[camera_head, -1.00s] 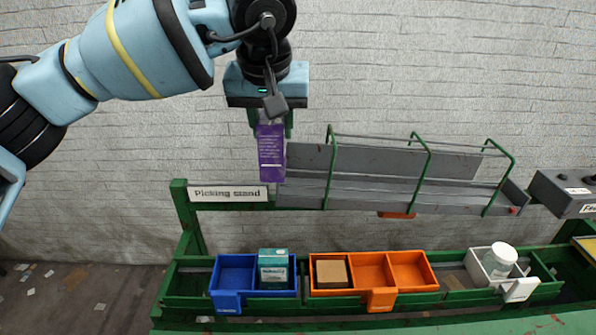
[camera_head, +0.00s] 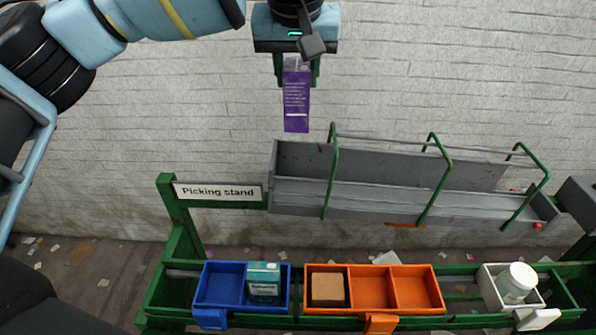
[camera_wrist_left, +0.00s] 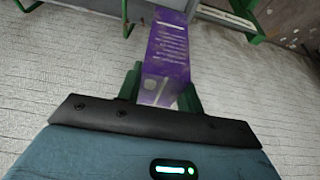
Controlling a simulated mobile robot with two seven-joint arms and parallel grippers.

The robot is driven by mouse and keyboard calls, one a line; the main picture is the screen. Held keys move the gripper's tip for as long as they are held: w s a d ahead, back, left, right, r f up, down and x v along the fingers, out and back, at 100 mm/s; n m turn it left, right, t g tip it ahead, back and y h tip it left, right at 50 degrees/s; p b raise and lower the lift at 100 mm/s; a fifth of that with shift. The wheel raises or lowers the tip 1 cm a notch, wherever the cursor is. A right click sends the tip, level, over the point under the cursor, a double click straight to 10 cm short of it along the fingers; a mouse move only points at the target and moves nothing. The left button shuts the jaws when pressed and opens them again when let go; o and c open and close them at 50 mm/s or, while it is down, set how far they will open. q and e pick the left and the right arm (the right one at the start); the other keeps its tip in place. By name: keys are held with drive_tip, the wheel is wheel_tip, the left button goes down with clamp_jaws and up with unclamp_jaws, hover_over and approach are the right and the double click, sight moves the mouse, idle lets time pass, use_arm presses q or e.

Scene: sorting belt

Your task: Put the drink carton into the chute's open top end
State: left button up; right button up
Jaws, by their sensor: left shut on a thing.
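The purple drink carton (camera_head: 296,108) hangs upright from my left gripper (camera_head: 297,75), which is shut on its upper end. The carton also shows in the left wrist view (camera_wrist_left: 167,50), between the green fingers of the gripper (camera_wrist_left: 160,92). The grey chute (camera_head: 390,197) with green hoops lies below and to the right of the carton. In the head view the carton's lower end is just above the chute's left end, apart from it. My right gripper is not in view.
A "Picking stand" sign (camera_head: 218,192) is left of the chute. Below are a blue bin (camera_head: 212,318) with a teal box (camera_head: 263,280), an orange bin (camera_head: 381,322) with a brown block (camera_head: 327,289), and a white bin (camera_head: 538,317) with a white bottle (camera_head: 516,283).

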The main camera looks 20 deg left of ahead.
sight(297, 128)
use_arm(q)
wheel_tip(297, 128, down, 17)
drive_tip(key=shift+w+r+p, duration=0.15)
drive_tip(key=shift+r+p, duration=0.05)
drive_tip(key=shift+p, duration=0.1)
idle(0.4)
drive_tip(key=shift+f, duration=0.25)
drive_tip(key=o, duration=0.7)
drive_tip(key=shift+r, duration=0.1)
drive_tip(key=v, duration=1.2)
drive_tip(key=shift+r, duration=0.15)
